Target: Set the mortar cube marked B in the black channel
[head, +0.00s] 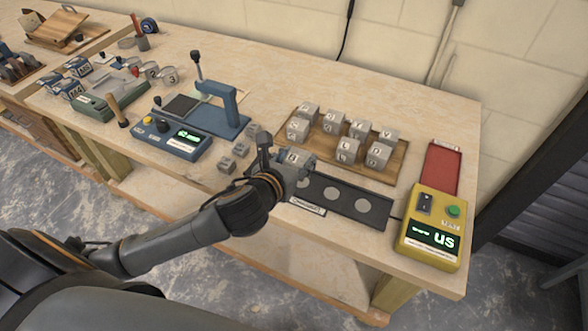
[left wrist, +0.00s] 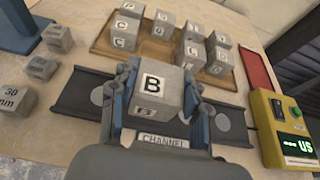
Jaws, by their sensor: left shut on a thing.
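The mortar cube marked B (left wrist: 153,88) is grey and sits between the fingers of my left gripper (left wrist: 155,105), which is shut on it. In the head view the cube (head: 294,158) shows partly behind the gripper (head: 285,168). The black channel (head: 350,199) lies on the bench with pale round spots along it. In the left wrist view the channel (left wrist: 82,97) runs behind and below the cube. I cannot tell whether the cube touches the channel. My right gripper is not in view.
A wooden board (head: 395,158) with several lettered cubes stands behind the channel. A yellow meter (head: 433,225) reading "us" and a red tray (head: 443,168) are to the right. Small grey blocks (head: 233,157) and a blue press (head: 205,122) are to the left.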

